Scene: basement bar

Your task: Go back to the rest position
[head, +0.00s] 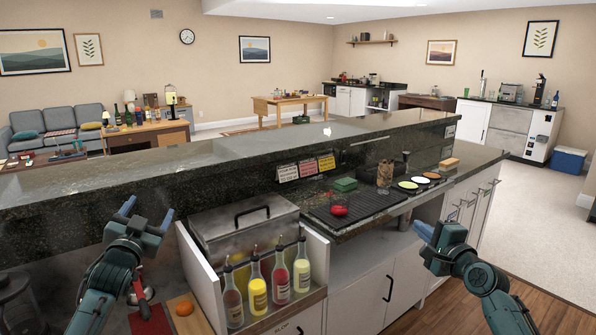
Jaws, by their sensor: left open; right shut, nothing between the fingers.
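My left gripper (147,213) is at the lower left in the head view, in front of the dark stone bar ledge. Its two fingers are spread and nothing is between them. My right gripper (436,232) is at the lower right, in front of the white cabinets. It is shut with nothing held. Both arms come in from the bottom of the picture, wide apart.
Bottles with pour spouts (256,287) stand in a rack between my grippers, beside a steel lidded bin (247,232). A black drip mat (362,206) holds a red item (339,210). Wood floor (545,312) is free at lower right.

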